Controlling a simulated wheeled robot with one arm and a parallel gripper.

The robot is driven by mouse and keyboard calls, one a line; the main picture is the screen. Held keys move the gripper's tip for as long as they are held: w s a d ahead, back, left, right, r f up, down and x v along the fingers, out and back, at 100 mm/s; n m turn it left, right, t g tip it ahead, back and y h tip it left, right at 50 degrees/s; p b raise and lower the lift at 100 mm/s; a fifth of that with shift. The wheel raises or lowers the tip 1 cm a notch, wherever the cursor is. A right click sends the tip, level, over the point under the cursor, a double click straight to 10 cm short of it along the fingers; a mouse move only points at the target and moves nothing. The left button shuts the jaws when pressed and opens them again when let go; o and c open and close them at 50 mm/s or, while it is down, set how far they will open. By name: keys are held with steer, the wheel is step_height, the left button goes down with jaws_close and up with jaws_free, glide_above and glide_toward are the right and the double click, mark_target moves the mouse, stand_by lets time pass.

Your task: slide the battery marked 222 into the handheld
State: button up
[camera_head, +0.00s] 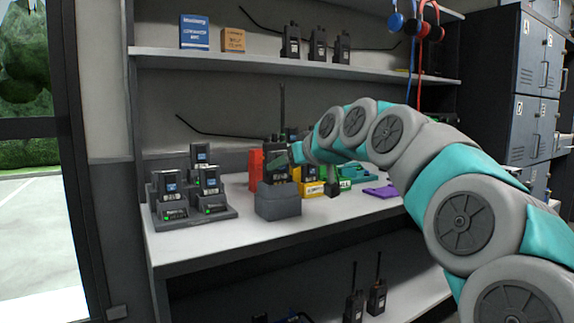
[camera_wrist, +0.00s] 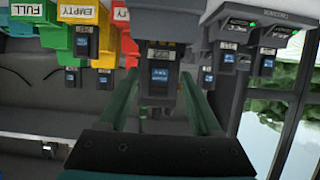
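The handheld (camera_head: 276,158) is a dark radio with a long antenna, standing upright in a grey holder (camera_head: 278,205) near the front of the bench. My gripper (camera_head: 290,155) is right at it, partly covering it. In the wrist view, which looks upside down, a dark block with a blue label (camera_wrist: 160,76) lies between the two green fingers (camera_wrist: 160,90), against a grey body. The fingers stand apart on either side of it. I cannot tell whether they touch it, or whether it is loose or seated in the handheld.
A grey charger rack (camera_head: 225,214) with several batteries stands on the left of the bench. A red box (camera_head: 256,168), a yellow bin (camera_head: 312,188) and a green bin (camera_head: 345,183) are close behind my gripper. A shelf above holds radios. The bench front between rack and holder is clear.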

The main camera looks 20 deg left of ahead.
stand_by(0.3)
steer(key=v, duration=0.8)
steer(key=s+d+f+m+g+h+p, duration=0.1)
steer(key=s+d+f+m+g+h, duration=0.15)
steer(key=s+d+f, duration=0.8)
steer(key=s+d+f+m+g+h+p, duration=0.25)
steer(key=s+d+f+h, duration=0.2)
steer(key=d+f, duration=0.6)
steer(key=s+d+f+m+g+h, duration=0.1)
steer(key=s+d+f, duration=0.3)
steer(key=s, duration=0.4)
steer(key=s+d+f+m+g+h, duration=0.1)
steer(key=s+d+f+m+g, duration=0.1)
steer(key=s+f, duration=0.5)
steer(key=s+d+f+m+g+h, duration=0.1)
steer(key=s+d+f+g, duration=0.1)
steer(key=s+d+f, duration=0.3)
steer(key=s+d, duration=0.1)
steer(key=s, duration=0.3)
steer(key=shift+f+m+g+p, duration=0.35)
steer(key=shift+m+g, duration=0.05)
steer(key=shift+d, duration=0.1)
